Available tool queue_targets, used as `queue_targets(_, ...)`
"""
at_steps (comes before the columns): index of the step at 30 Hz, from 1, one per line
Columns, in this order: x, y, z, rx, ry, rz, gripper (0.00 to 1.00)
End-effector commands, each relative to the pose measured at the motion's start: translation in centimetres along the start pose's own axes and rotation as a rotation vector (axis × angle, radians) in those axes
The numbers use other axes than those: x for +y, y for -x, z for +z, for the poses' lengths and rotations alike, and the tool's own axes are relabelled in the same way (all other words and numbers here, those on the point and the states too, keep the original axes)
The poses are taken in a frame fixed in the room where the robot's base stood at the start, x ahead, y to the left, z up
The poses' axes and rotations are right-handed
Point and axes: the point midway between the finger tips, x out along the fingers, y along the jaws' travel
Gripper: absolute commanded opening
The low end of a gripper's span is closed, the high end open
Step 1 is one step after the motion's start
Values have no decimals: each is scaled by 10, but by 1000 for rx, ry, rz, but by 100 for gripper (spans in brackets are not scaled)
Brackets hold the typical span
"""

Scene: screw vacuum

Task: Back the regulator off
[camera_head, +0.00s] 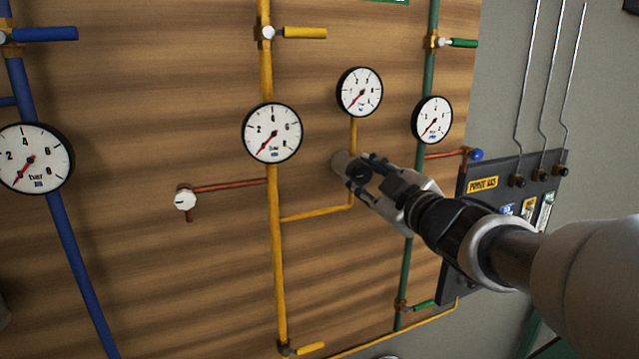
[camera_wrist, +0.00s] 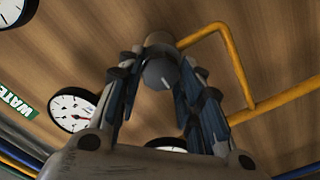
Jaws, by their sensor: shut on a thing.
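The regulator (camera_head: 341,162) is a small grey round knob on the wooden panel, on the branch of yellow pipe below a small gauge (camera_head: 359,92). My gripper (camera_head: 357,171) reaches it from the right and is shut on its knob. In the wrist view the grey knob (camera_wrist: 160,72) lies between my two dark fingers, with a pale line on its face. The small gauge's red needle points to the lower left, near the low end of its scale. My fingers partly hide the regulator in the head view.
A larger gauge (camera_head: 272,133) is on the yellow pipe, and another gauge (camera_head: 432,120) is on the green pipe. A white knob (camera_head: 185,199) ends a copper branch at left. A dark purge gas panel (camera_head: 480,230) stands close behind my arm.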

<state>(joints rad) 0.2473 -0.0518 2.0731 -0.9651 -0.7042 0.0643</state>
Motion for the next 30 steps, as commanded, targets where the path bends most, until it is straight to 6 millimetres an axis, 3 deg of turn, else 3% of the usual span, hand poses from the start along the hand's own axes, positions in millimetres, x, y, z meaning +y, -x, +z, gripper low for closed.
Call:
queue_targets(17, 0, 0, -1, 1, 34, 0, 10)
queue_targets(18, 0, 0, -1, 1, 34, 0, 35)
queue_targets(26, 0, 0, 0, 1, 32, 0, 53)
queue_targets(30, 0, 0, 0, 0, 32, 0, 54)
